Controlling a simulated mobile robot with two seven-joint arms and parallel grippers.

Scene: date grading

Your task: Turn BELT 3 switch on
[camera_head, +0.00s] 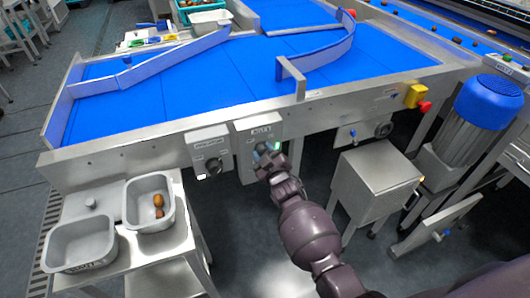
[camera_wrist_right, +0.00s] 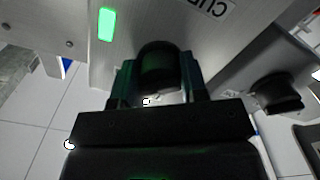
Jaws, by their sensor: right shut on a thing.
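Two grey switch boxes hang on the front rail of the belt frame in the head view. My right gripper (camera_head: 266,152) is at the right box (camera_head: 258,130), with its arm coming up from below. In the right wrist view, its two fingers are closed on the sides of a rounded black knob (camera_wrist_right: 160,65). A lit green lamp (camera_wrist_right: 106,24) is on the same box. The left box (camera_head: 208,138) carries another dark knob (camera_head: 213,166), also seen in the right wrist view (camera_wrist_right: 276,96). The labels are too small or cut off to read as BELT 3. The left gripper is not in view.
A blue sorting belt (camera_head: 200,75) lies behind the rail. A steel side table with two grey bins (camera_head: 84,245) stands at left. A steel cabinet (camera_head: 378,175) and a blue-capped motor (camera_head: 488,100) are at right. A yellow-and-red stop button (camera_head: 417,97) is on the rail.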

